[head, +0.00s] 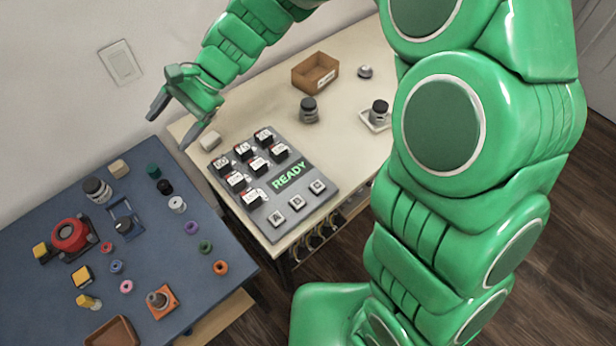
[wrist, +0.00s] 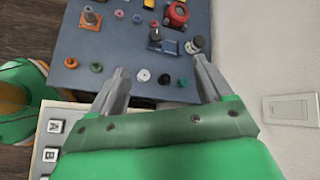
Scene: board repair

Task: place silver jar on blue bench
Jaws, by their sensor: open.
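A silver-grey jar (head: 97,190) with a dark lid stands upright on the blue bench (head: 45,290), near the wall. It also shows in the wrist view (wrist: 194,45), just beyond my right finger. Two more grey jars with black lids stand on the cream bench: one on the bare top (head: 309,110), one on a small white tray (head: 379,111). I cannot tell for sure which is the silver jar. My gripper (head: 172,122) is open and empty, raised near the wall above the junction of the benches. The wrist view (wrist: 160,68) shows nothing between its fingers.
A grey panel reading READY (head: 290,176) holds several keys on the cream bench. A brown box (head: 315,72) stands behind it. The blue bench carries a red round part (head: 70,234), a blue holder (head: 125,220), an orange-based part (head: 160,300) and several small rings and caps.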

